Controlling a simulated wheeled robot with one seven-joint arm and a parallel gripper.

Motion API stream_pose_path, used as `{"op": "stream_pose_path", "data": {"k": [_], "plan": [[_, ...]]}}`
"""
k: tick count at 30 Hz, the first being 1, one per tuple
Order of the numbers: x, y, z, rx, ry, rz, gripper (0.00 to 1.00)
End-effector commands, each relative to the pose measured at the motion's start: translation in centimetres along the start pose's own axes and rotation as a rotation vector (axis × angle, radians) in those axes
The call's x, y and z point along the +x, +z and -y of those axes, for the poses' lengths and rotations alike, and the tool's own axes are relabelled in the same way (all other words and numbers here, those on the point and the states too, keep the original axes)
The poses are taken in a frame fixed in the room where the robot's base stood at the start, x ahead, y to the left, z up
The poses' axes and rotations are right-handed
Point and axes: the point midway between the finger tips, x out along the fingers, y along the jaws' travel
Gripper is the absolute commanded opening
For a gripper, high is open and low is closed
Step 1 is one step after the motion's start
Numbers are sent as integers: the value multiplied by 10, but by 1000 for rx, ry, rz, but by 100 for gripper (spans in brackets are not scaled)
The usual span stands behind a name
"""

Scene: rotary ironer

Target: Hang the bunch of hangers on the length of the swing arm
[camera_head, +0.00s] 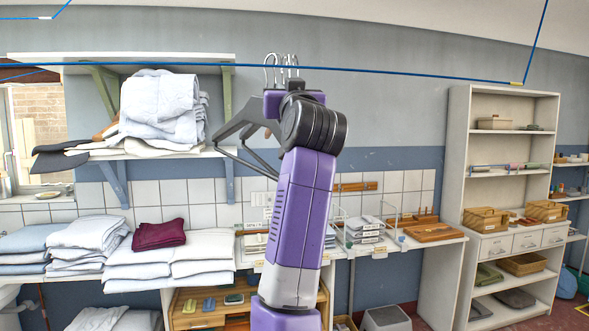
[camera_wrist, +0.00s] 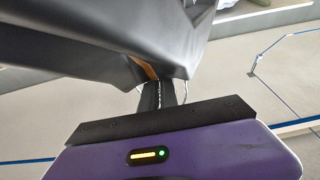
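The bunch of hangers (camera_head: 236,124) is dark, with several metal hooks (camera_head: 281,62) upright above my wrist in the head view. Its dark bodies (camera_wrist: 110,40) fill the upper left of the wrist view. My gripper (camera_wrist: 163,96) appears shut on the bunch; in the head view my wrist largely hides the grip. A long thin blue bar (camera_head: 410,74), which looks like the swing arm, crosses the head view at hook height and meets another blue length at a yellow joint (camera_head: 515,83). The hooks overlap the bar in the picture; I cannot tell whether they touch it.
A wall shelf (camera_head: 218,152) with folded linen stands left of my arm. Below are a counter with linen stacks (camera_head: 205,245) and a maroon cloth (camera_head: 159,234). A tall white shelf unit (camera_head: 457,150) stands at right. The wall between is bare above the tiles.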

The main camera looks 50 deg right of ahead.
Motion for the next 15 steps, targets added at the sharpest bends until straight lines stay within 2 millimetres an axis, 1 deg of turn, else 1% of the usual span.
{"op": "stream_pose_path", "data": {"k": [15], "plan": [[19,5,0,0,0,-3,0]]}}
